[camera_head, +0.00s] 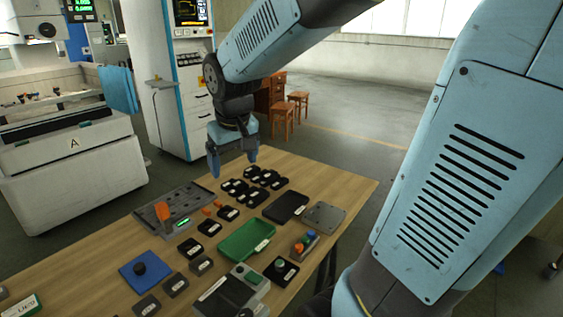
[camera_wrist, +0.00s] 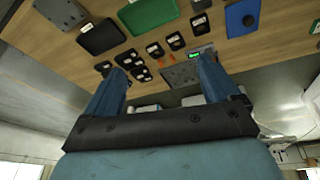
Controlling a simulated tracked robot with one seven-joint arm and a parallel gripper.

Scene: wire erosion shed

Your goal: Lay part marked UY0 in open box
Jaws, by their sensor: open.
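Several black parts with small white labels (camera_head: 265,178) lie clustered on the wooden table, and others (camera_head: 209,228) lie nearer; I cannot read UY0 on any of them. An open green box (camera_head: 236,246) lies mid-table and looks empty; it also shows at the top of the wrist view (camera_wrist: 148,14). My gripper (camera_head: 233,164) is open and empty, above the table's far side, left of the clustered parts. Its two fingers (camera_wrist: 161,70) stand wide apart in the wrist view.
A grey tray (camera_head: 185,196) with an orange piece and a green-lit display lies at left. A blue plate with a black knob (camera_head: 144,273), a grey plate (camera_head: 324,216) and a grey device (camera_head: 232,294) also lie on the table (camera_head: 95,262). Machines stand behind.

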